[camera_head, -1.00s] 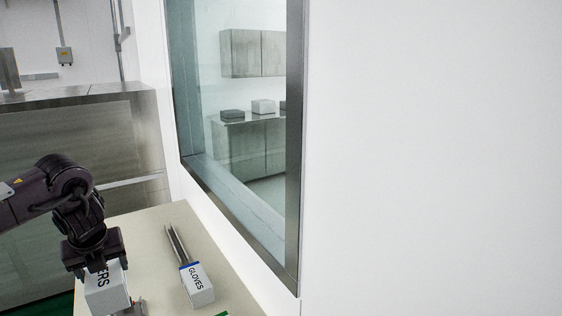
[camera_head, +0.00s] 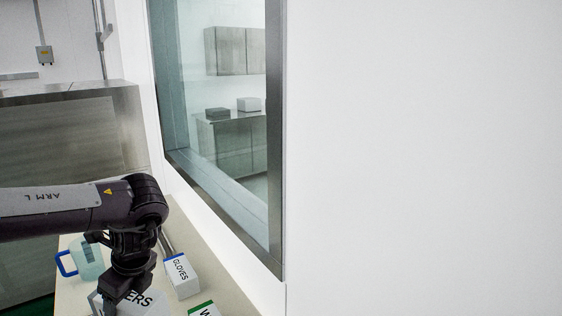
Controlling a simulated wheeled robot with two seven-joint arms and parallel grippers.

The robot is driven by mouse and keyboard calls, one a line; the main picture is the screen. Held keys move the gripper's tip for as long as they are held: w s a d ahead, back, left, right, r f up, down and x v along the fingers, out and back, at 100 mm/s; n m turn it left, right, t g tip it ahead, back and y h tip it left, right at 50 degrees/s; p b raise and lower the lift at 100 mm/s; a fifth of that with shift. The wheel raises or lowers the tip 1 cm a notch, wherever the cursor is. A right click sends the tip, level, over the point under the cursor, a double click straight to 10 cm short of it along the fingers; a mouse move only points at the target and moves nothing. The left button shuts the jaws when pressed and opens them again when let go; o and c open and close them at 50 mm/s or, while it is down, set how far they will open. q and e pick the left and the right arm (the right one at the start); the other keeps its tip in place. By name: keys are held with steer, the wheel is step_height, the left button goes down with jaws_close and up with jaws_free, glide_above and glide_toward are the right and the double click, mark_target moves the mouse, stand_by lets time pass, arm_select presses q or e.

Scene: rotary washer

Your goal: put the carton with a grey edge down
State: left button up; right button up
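A pale carton with dark letters ending in "ERS" (camera_head: 150,303) is at the bottom left of the head view, cut off by the lower edge. Its edge colour is hard to make out. My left gripper (camera_head: 118,300) reaches down over it from above and appears shut on it, though the fingertips are mostly hidden. Whether the carton touches the counter (camera_head: 222,287) is not visible. My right gripper is not in view.
A carton marked "GLOVES" with a blue edge (camera_head: 182,278) stands right of my arm. A green-edged carton (camera_head: 203,309) is at the bottom. A clear jug with a blue handle (camera_head: 88,258) stands to the left. A wall with a window (camera_head: 215,130) bounds the counter on the right.

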arm_select(q)
steer(key=s+d+f+n+g+h+b, duration=0.2)
steer(key=s+d+f+n+b, duration=0.2)
steer(key=s+d+f+n, duration=0.2)
steer(key=s+d+f+n+g+h+b, duration=0.2)
steer(key=s+d+f+n+b, duration=0.3)
steer(key=d+f+n, duration=0.5)
steer(key=s+d+n+g, duration=0.1)
steer(key=s+n, duration=0.1)
steer(key=n, duration=0.2)
steer(key=shift+n, duration=0.3)
steer(key=shift+s+g, duration=0.1)
steer(key=shift+g, duration=0.2)
